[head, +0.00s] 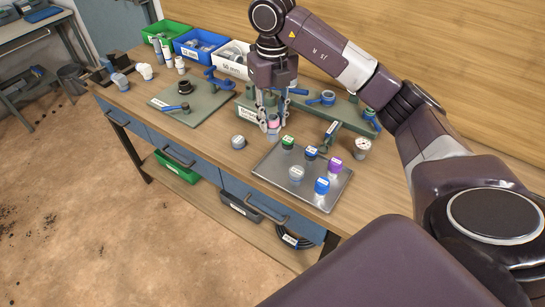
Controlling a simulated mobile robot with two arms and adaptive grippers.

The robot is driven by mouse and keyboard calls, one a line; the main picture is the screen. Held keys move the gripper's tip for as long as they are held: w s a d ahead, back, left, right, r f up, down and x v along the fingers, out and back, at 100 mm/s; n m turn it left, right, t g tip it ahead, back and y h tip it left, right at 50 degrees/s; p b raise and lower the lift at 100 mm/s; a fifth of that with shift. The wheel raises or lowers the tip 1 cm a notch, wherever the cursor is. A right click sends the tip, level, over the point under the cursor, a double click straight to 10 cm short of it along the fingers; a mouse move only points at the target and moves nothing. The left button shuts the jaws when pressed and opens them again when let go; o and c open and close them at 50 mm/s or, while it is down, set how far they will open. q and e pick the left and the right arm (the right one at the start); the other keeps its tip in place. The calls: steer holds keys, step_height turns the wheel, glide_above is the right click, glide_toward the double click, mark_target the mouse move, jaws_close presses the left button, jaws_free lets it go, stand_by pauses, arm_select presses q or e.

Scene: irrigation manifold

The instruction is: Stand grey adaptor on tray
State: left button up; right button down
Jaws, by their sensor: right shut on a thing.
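A grey adaptor (238,142) stands on the wooden bench just left of the metal tray (272,170). The tray carries several small adaptors: one with a green top (287,143), one with a purple top (335,166), two with blue tops and a pale one (296,172). My right gripper (273,128) points down near the tray's back left corner. It is shut on a small piece with a pink top (272,122), mostly hidden by the fingers. Whether that piece touches anything cannot be told. My left gripper is out of view.
A pressure gauge (362,147) stands right of the tray. A green-grey manifold (345,112) with blue valves lies behind the gripper. A green board (187,103) and green, blue and white bins (233,60) are farther left.

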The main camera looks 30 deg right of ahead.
mark_target(272, 127)
step_height(272, 127, down, 14)
steer(key=p, duration=0.3)
steer(key=shift+r, duration=0.1)
steer(key=c, duration=1.5)
jaws_free()
steer(key=shift+c, duration=0.2)
steer(key=shift+r, duration=0.15)
step_height(272, 127, up, 10)
steer(key=b, duration=0.3)
steer(key=shift+r, duration=0.2)
steer(key=shift+r+b, duration=0.3)
steer(key=shift+r, duration=0.4)
